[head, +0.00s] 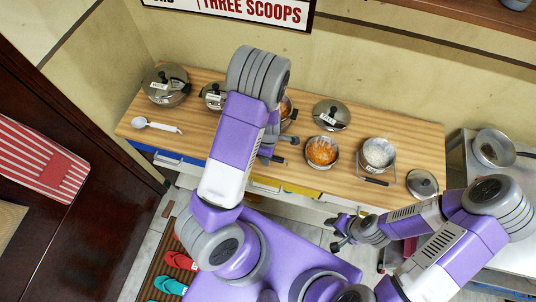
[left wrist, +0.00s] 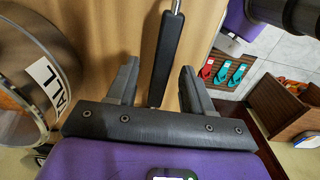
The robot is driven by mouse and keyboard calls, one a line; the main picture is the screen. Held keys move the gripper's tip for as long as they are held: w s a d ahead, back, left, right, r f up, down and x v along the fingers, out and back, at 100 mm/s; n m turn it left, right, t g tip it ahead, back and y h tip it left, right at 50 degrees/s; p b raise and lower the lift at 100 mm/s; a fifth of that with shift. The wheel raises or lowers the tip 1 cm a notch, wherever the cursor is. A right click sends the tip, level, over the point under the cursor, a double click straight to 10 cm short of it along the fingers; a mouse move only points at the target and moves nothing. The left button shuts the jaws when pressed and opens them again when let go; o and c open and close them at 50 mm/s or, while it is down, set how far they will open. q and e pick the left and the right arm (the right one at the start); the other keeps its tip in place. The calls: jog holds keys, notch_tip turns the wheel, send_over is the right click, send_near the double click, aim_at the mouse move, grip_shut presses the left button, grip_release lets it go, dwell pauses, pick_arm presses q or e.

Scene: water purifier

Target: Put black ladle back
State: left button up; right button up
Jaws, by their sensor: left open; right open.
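In the left wrist view, a long black handle with metal at its ends (left wrist: 167,45) lies between the fingers of my open left gripper (left wrist: 157,85), apart from both. It may be the black ladle; its far end is hidden, so I cannot tell. In the head view my left gripper (head: 268,148) is over the middle of the counter, partly hidden by its arm, with a dark handle (head: 289,139) beside it. My right gripper (head: 341,232) is open and empty in front of the counter.
On the wooden counter (head: 415,140) stand a pot of orange food (head: 321,152), a pot of white food (head: 378,153), lidded pots (head: 166,84) and loose lids (head: 331,114). A white ladle (head: 158,126) lies at the left. A metal side table (head: 460,150) stands right.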

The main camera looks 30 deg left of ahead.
pick_arm(q)
notch_tip(320, 180, up, 10)
jog(key=p, duration=0.3)
jog(key=s+d+f+m+h, duration=0.1)
jog(key=s+d+f+m, duration=0.4)
jog(key=s+f+m, duration=0.45)
jog(key=s+d+f+m+h, duration=0.1)
jog(key=d+f+m+h, duration=0.1)
jog(key=d+m, duration=0.6)
jog(key=shift+s+f+m+t+h, duration=0.2)
jog(key=shift+f+m+t+h, duration=0.15)
jog(key=shift+h, duration=0.25)
notch_tip(320, 180, down, 8)
jog(key=b, duration=0.8)
jog(key=shift+r, duration=0.15)
